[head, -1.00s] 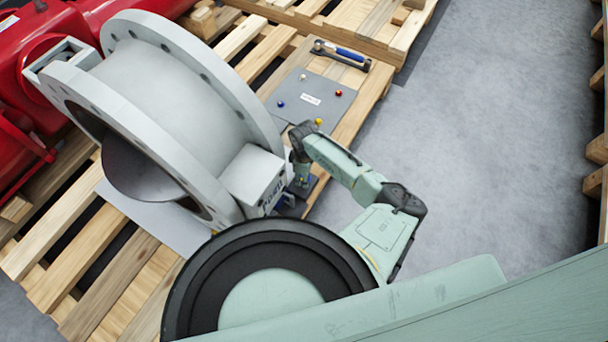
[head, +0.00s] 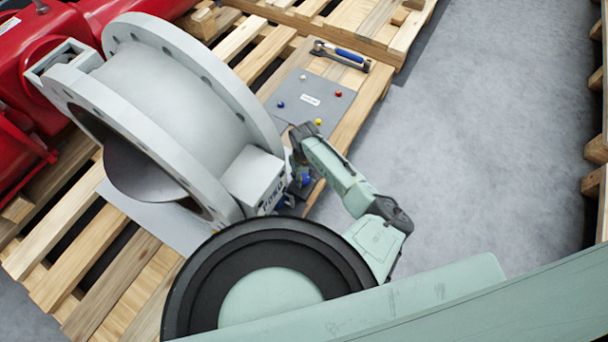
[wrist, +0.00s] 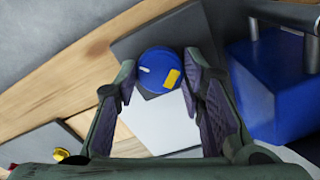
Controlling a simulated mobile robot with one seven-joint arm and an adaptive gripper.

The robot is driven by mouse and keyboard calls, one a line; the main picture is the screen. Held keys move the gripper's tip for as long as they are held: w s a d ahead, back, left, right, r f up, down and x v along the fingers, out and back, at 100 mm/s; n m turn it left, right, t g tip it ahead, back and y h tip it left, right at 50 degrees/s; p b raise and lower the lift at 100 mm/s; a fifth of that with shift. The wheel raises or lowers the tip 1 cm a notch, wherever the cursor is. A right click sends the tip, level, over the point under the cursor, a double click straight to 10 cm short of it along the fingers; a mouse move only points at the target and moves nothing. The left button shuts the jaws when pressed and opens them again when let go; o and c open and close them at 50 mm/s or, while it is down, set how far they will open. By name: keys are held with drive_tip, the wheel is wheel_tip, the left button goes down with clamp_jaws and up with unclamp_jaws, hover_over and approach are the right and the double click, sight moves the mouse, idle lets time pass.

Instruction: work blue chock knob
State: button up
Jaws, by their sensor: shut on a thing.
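The blue chock knob (wrist: 157,66) is round, with one white mark and one yellow mark on its top. It stands over a dark plate and a white sheet in the wrist view. My gripper (wrist: 163,82) has a finger on each side of the knob and is shut on it. In the head view my gripper (head: 300,172) is low beside the grey valve's box, near the pallet edge. The knob cannot be made out clearly there.
A blue block (wrist: 272,85) stands close to the right finger. The large grey flanged valve (head: 175,95) is to the left of my arm. A grey plate with small coloured knobs (head: 322,105) and a blue-handled tool (head: 342,54) lie beyond on the wooden pallet.

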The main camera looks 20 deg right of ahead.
sight(304, 177)
drive_tip(key=m, duration=0.6)
drive_tip(key=shift+w, duration=0.1)
idle(0.5)
drive_tip(key=o, duration=1.1)
drive_tip(key=shift+o, duration=0.2)
drive_tip(key=shift+r, duration=0.1)
wheel_tip(304, 177, up, 12)
